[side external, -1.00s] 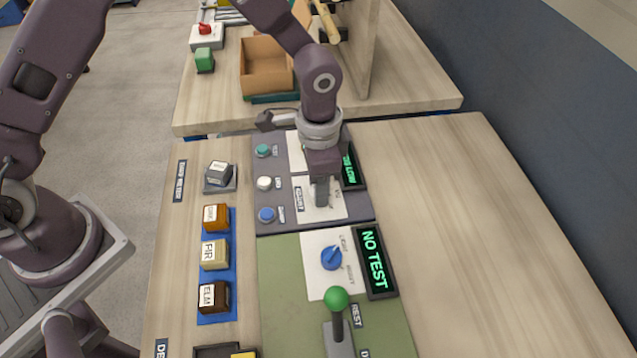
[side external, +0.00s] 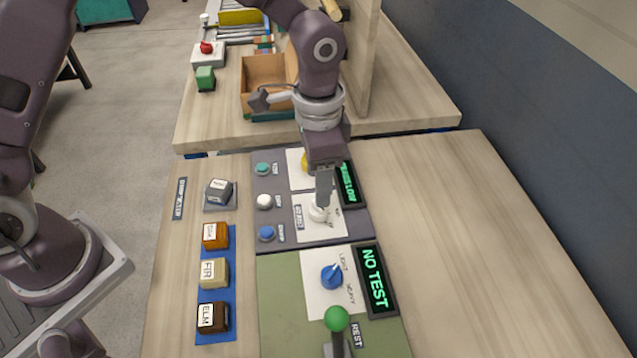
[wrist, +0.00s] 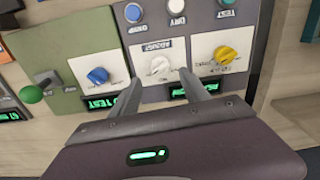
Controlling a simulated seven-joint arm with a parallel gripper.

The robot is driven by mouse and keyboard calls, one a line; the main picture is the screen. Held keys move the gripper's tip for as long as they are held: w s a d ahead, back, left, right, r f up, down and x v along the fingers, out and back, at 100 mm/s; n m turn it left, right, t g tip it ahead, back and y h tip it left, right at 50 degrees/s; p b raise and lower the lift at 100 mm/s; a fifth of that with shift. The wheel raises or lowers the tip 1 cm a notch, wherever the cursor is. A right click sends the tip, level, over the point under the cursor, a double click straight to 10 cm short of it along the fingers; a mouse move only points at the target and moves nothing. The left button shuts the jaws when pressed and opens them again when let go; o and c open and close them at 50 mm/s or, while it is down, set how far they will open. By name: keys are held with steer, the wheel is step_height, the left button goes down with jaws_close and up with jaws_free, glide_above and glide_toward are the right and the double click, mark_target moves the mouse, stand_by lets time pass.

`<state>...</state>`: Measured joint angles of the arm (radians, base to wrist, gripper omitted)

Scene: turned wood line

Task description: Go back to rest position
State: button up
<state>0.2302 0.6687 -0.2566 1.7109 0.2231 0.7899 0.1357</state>
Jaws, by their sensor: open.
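My gripper (side external: 322,200) points down over the grey control panel, just above the white knob (side external: 318,212) marked ADJUST. In the wrist view my gripper (wrist: 157,85) is open, its two fingers apart with the white knob (wrist: 160,66) showing between and beyond the tips. The fingers look clear of the knob and hold nothing. The yellow knob (wrist: 225,54) is beside it on the same panel, mostly hidden behind my wrist in the side view.
A green-topped lever (side external: 336,319) stands up from the green panel near a blue knob (side external: 332,276) and a NO TEST display (side external: 374,281). Labelled blocks, including FIR (side external: 214,272), lie left. A cardboard box (side external: 264,80) stands behind. The bench's right side is clear.

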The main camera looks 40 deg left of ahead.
steer(key=s+a+r+n+t, duration=0.2)
steer(key=a+r, duration=0.3)
steer(key=r, duration=0.4)
steer(key=s+a+r+n+t, duration=0.1)
steer(key=s+a+r+n, duration=0.2)
steer(key=s, duration=0.6)
steer(key=s+a+r+n+t, duration=0.2)
steer(key=s+a+r, duration=0.4)
steer(key=s, duration=0.4)
steer(key=shift+a+n+t, duration=0.3)
steer(key=shift+a+n, duration=0.35)
steer(key=shift+n, duration=0.05)
steer(key=shift+c, duration=0.2)
